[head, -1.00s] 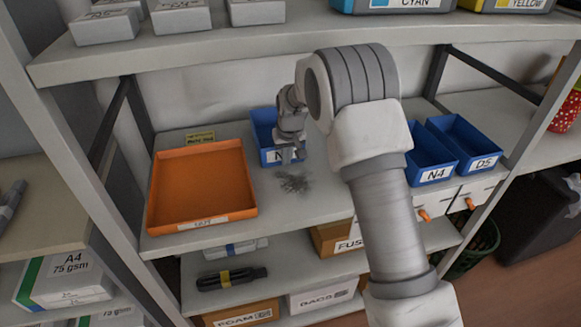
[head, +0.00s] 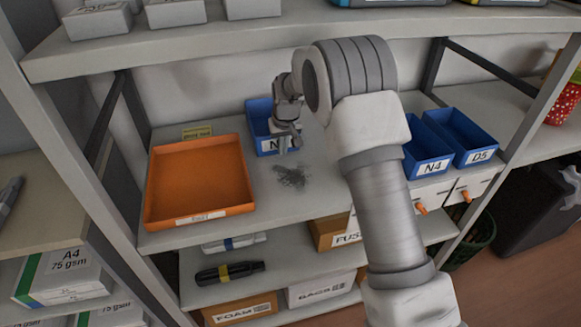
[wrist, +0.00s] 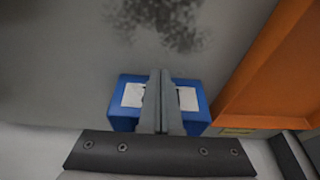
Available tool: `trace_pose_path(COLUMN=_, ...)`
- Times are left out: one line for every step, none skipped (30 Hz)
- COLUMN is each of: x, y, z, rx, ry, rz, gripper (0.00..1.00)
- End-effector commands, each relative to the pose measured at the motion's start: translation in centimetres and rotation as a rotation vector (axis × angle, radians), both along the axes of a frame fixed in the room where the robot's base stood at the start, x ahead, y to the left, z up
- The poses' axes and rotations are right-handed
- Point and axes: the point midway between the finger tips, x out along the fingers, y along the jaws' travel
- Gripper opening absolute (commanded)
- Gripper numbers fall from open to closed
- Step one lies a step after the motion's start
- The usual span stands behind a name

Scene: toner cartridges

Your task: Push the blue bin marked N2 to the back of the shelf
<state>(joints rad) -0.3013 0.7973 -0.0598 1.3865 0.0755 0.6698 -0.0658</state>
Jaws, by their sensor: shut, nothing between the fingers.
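The blue bin (head: 258,117) stands on the middle shelf, right of the orange tray, near the back wall. Its front label shows an "N"; the rest is hidden behind my gripper (head: 284,143). My gripper is shut and empty, in front of the bin's labelled face. In the wrist view, the shut fingers (wrist: 158,75) cross the middle of the label on the blue bin (wrist: 117,112). They look touching or very close to that face; I cannot tell which.
The orange tray (head: 151,195) is left of the bin, with a small gap. Blue bins N4 (head: 427,152) and D5 (head: 480,143) stand to the right. A dark smudge (head: 290,177) marks the shelf (head: 315,205). An upper shelf (head: 250,52) is overhead.

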Motion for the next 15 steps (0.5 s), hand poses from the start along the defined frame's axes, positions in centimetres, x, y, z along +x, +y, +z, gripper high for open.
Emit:
trace_pose_path(x=-0.7, y=-0.2, z=0.0, rx=0.000, ry=0.000, rz=0.000, gripper=0.00)
trace_pose_path(x=-1.1, y=-0.3, z=0.0, rx=0.000, ry=-0.001, rz=0.000, gripper=0.00)
trace_pose_path(x=-1.7, y=-0.5, z=0.0, rx=0.000, ry=-0.001, rz=0.000, gripper=0.00)
trace_pose_path(x=-2.1, y=-0.6, z=0.0, rx=0.000, ry=-0.001, rz=0.000, gripper=0.00)
trace_pose_path(x=-2.5, y=-0.7, z=0.1, rx=0.001, ry=-0.002, rz=0.000, gripper=0.00)
trace_pose_path(x=-3.1, y=-0.9, z=0.0, rx=0.000, ry=0.000, rz=0.001, gripper=0.00)
trace_pose_path(x=-3.5, y=-1.0, z=0.1, rx=0.000, ry=-0.001, rz=0.001, gripper=0.00)
trace_pose_path(x=-3.9, y=-1.1, z=0.0, rx=0.000, ry=-0.001, rz=0.001, gripper=0.00)
trace_pose_path(x=-4.5, y=-1.3, z=0.0, rx=0.000, ry=-0.001, rz=0.001, gripper=0.00)
trace_pose_path(x=-5.0, y=-1.4, z=0.1, rx=0.000, ry=-0.002, rz=0.001, gripper=0.00)
trace_pose_path(x=-5.4, y=-1.6, z=0.0, rx=0.000, ry=-0.001, rz=0.001, gripper=0.00)
trace_pose_path(x=-6.0, y=-1.7, z=0.0, rx=0.000, ry=-0.001, rz=0.001, gripper=0.00)
trace_pose_path(x=-6.5, y=-1.9, z=0.0, rx=0.000, ry=-0.001, rz=0.001, gripper=0.00)
trace_pose_path(x=-6.9, y=-2.0, z=0.0, rx=0.000, ry=-0.001, rz=0.001, gripper=0.00)
trace_pose_path(x=-7.4, y=-2.1, z=0.0, rx=0.000, ry=-0.002, rz=0.001, gripper=0.00)
